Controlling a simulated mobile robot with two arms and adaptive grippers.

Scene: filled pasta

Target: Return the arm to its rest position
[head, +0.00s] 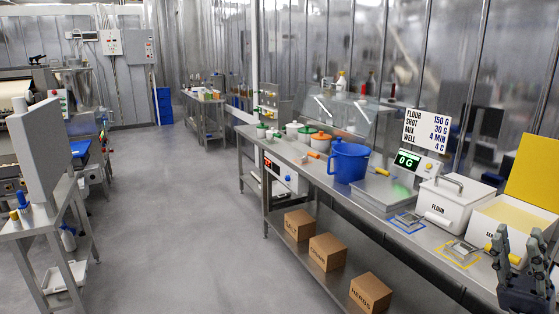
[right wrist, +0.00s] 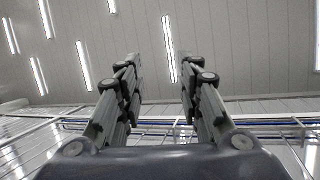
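My right gripper (head: 518,250) is at the lower right of the head view, fingers pointing up, in front of the near end of the steel bench (head: 390,203). In the right wrist view my right gripper (right wrist: 163,75) has its two fingers spread apart with nothing between them. Behind the fingers that view shows only ceiling lights and rails. My left gripper is in neither view.
On the bench stand a blue jug (head: 348,162), a scale display (head: 407,161), a white flour bin (head: 452,198) and a semolina-coloured open bin (head: 510,215) close behind my right gripper. Cardboard boxes (head: 327,252) sit on the lower shelf.

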